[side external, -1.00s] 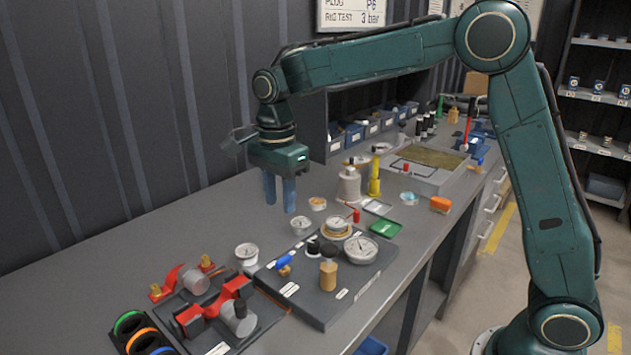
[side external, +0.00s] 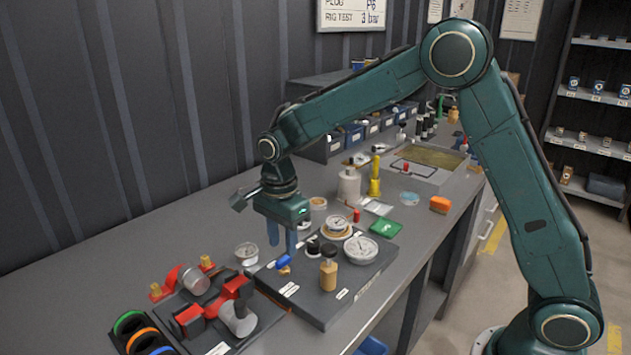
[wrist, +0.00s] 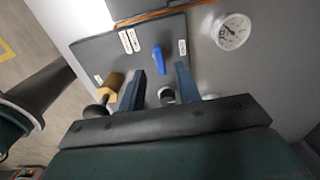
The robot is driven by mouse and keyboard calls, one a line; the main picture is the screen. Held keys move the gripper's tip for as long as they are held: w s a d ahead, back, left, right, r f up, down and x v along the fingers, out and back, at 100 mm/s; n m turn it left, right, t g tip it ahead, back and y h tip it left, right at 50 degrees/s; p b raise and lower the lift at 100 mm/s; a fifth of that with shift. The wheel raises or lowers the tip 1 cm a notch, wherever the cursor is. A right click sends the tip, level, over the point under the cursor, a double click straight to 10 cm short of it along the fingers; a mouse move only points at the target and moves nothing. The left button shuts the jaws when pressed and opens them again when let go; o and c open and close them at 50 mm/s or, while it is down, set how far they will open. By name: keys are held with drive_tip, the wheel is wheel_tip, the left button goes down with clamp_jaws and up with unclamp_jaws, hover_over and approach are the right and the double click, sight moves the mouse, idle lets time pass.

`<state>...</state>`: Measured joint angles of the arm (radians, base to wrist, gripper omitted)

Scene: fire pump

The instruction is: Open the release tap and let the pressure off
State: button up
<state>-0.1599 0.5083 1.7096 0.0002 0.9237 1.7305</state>
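The tap with a blue lever handle (side external: 283,262) sits on the dark grey rig plate (side external: 322,308), near its left end. In the wrist view the blue handle (wrist: 159,60) shows just beyond the fingertips, between their lines. My gripper (side external: 283,248) points down above the tap, its two blue fingers apart and nothing between them; both fingers also show in the wrist view (wrist: 160,78). I cannot tell the exact height of the fingertips above the handle. A large white dial gauge (side external: 361,249) sits on the plate's right side.
A tan cylinder with a black knob (side external: 328,275) stands on the plate right of the tap. A loose white gauge (side external: 247,252) is close on the left. Red clamp parts (side external: 232,290) lie at the front left. Bare bench (side external: 130,247) lies toward the wall.

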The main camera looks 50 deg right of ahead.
sight(284, 258)
drive_tip(key=shift+f, duration=1.85)
clamp_jaws()
